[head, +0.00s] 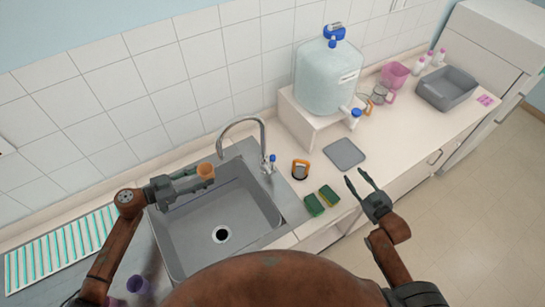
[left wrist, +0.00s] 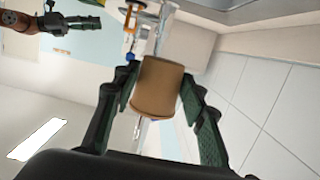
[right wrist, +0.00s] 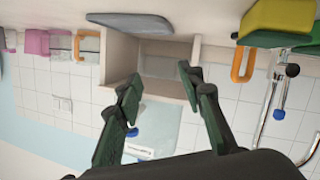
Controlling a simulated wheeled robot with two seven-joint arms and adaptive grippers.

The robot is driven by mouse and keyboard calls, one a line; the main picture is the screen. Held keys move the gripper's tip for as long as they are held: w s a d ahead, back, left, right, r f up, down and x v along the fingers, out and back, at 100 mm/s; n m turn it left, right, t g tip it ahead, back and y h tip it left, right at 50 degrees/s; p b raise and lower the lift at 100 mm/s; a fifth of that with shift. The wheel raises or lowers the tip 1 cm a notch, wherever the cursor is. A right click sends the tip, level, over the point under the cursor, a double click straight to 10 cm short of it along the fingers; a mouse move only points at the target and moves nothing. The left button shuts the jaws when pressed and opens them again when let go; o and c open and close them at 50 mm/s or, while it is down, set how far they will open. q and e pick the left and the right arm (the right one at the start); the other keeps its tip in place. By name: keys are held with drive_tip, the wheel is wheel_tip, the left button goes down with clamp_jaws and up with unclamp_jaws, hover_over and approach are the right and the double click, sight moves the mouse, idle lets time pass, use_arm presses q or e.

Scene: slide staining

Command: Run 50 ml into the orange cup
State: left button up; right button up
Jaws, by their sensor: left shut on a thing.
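The orange cup (head: 206,171) is held in my left gripper (head: 196,179) above the left part of the grey sink. In the left wrist view the cup (left wrist: 158,88) sits between both fingers; its contents cannot be seen. My right gripper (head: 361,183) is open and empty over the counter's front edge, right of the sponges. A large translucent carboy (head: 328,78) with a blue cap stands on a white stand (head: 305,122). Its small spigot with a blue top (head: 353,115) faces the counter's front. The carboy also shows in the right wrist view (right wrist: 150,143).
The sink (head: 190,240) has a curved faucet (head: 243,120) with a blue knob. An orange-handled item (head: 300,170), green-and-yellow sponges (head: 329,195) and a grey mat (head: 344,153) lie on the counter. Mugs, a pink beaker (head: 395,74) and a grey tub (head: 447,89) stand further right.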

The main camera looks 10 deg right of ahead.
drive_tip(key=w+a+r+y, duration=0.1)
drive_tip(key=a+r+y, duration=0.1)
drive_tip(key=a, duration=0.5)
drive_tip(key=w+a+r+y, duration=0.1)
drive_tip(key=a+r+y, duration=0.1)
drive_tip(key=a, duration=0.4)
drive_tip(key=y, duration=0.3)
approach(275, 159)
drive_tip(key=shift+n+t, duration=0.4)
drive_tip(key=x, duration=1.1)
drive_tip(key=shift+a+f, duration=0.2)
drive_tip(key=shift+f, duration=0.05)
clamp_jaws()
